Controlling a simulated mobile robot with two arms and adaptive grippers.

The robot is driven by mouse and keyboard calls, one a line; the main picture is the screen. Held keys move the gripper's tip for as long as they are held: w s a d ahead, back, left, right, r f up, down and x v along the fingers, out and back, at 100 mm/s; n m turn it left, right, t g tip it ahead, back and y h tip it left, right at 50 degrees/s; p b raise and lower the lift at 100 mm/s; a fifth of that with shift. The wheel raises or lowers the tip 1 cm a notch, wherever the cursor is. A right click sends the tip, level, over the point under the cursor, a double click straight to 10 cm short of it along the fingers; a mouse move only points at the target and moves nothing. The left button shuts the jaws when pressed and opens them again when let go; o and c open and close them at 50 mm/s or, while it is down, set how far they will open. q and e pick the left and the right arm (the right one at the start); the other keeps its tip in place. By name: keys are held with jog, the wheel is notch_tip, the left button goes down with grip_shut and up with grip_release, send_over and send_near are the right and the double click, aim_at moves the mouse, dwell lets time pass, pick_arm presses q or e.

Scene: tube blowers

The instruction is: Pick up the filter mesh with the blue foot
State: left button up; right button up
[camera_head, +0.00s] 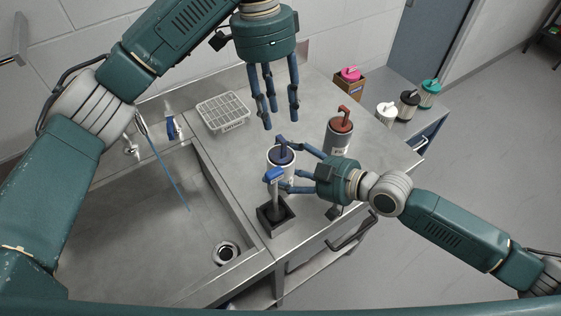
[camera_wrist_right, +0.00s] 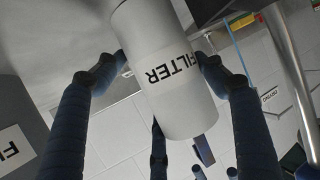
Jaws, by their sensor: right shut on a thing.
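The filter mesh with the blue foot (camera_head: 281,156) is a white cylinder with a dark blue top and handle, standing on or just above the steel counter; I cannot tell which. In the right wrist view its white body (camera_wrist_right: 167,75) bears the word FILTER. My right gripper (camera_head: 291,164) has its blue fingers around this body from the right and is shut on it. My left gripper (camera_head: 275,115) hangs open and empty above and behind the filter, its fingers pointing down.
A blue-handled post in a black square stand (camera_head: 275,216) is close in front of the filter. A red-topped filter (camera_head: 339,132) stands to the right. Pink, white, black and teal-topped items sit on the side cabinet (camera_head: 372,105).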

aim_at(279, 136)
pick_arm(q)
jog(key=f, duration=0.4)
jog(key=shift+s+d, duration=0.1)
jog(key=shift+d, duration=0.1)
jog(key=f, duration=0.3)
jog(key=s+f, duration=0.1)
jog(key=f, duration=0.1)
grip_shut()
